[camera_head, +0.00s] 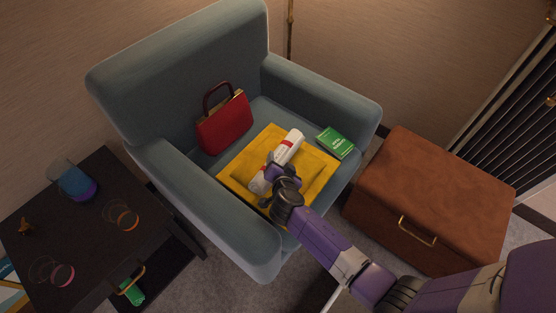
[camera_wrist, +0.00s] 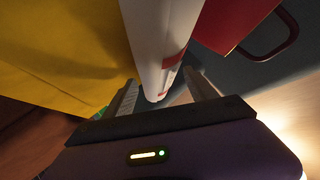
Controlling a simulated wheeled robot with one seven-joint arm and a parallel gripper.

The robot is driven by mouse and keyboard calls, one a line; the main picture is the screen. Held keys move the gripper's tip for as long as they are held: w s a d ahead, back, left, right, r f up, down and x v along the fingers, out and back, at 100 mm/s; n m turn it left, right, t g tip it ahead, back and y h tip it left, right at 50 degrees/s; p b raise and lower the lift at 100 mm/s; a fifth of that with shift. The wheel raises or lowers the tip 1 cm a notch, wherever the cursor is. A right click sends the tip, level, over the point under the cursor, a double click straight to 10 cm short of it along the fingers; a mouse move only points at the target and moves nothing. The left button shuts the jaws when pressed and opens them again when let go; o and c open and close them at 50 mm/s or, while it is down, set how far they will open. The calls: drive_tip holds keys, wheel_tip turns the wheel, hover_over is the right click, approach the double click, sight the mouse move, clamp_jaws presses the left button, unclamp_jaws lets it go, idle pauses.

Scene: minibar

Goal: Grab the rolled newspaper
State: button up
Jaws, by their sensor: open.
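The rolled newspaper (camera_head: 290,146), white with red bands, lies diagonally on a yellow cushion (camera_head: 240,172) on the armchair seat. My gripper (camera_head: 270,182) is at the newspaper's near end and hides part of it. In the wrist view the newspaper (camera_wrist: 150,30) runs down toward the gap between the two open fingers (camera_wrist: 161,80). The fingers are apart, and I cannot tell whether either touches the paper.
A red handbag (camera_head: 224,124) stands at the back of the seat, and a green book (camera_head: 335,143) lies to the right. The blue-grey armchair's armrests (camera_head: 209,202) flank the seat. A brown ottoman (camera_head: 433,187) is right; a dark side table (camera_head: 85,228) with glassware is left.

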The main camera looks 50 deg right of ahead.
drive_tip(key=shift+x, duration=0.8)
drive_tip(key=shift+c, duration=0.4)
drive_tip(key=shift+s, duration=0.1)
drive_tip(key=c, duration=1.2)
drive_tip(key=shift+r, duration=0.1)
